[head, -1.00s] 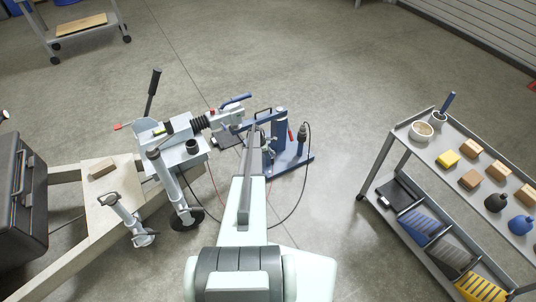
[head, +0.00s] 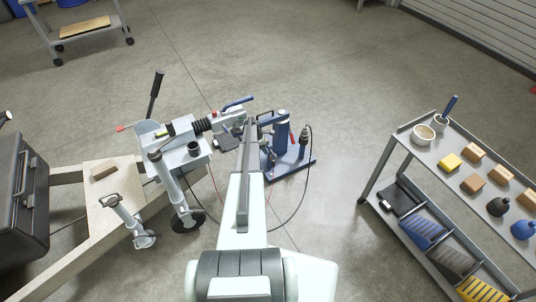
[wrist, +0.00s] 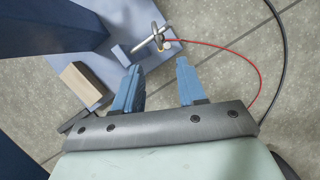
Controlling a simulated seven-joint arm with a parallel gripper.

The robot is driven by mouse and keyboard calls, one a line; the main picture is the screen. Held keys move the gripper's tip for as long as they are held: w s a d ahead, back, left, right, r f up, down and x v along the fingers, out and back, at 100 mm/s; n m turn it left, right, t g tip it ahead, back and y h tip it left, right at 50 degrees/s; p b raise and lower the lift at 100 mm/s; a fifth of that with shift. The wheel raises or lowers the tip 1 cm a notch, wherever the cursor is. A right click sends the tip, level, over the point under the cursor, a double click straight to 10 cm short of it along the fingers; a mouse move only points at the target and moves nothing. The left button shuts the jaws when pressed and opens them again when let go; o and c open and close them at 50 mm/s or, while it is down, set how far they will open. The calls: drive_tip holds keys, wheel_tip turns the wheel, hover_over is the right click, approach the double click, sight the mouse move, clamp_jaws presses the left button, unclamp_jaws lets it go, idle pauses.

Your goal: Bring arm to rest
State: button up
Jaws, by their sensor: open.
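My gripper (wrist: 158,88) shows in the wrist view with its two blue fingers apart and nothing between them. Beyond the fingertips are a blue base plate (wrist: 185,62) and a small metal T-shaped part (wrist: 152,40). In the head view my arm reaches forward from the bottom centre. Its far end lies beside the blue stand (head: 283,135) and the trailer coupling (head: 205,124). The gripper itself is hidden there behind my own arm.
The trailer frame (head: 95,225) with its jack post (head: 175,185) stands left of my arm. A black case (head: 20,190) is at far left. A shelf cart (head: 415,145) holding several blocks and bottles stands at right. A black cable and a red cable (wrist: 240,62) lie near the gripper. Floor between stand and cart is clear.

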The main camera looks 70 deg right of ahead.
drive_tip(key=v, duration=0.6)
drive_tip(key=shift+a, duration=0.2)
drive_tip(key=shift+w, duration=0.1)
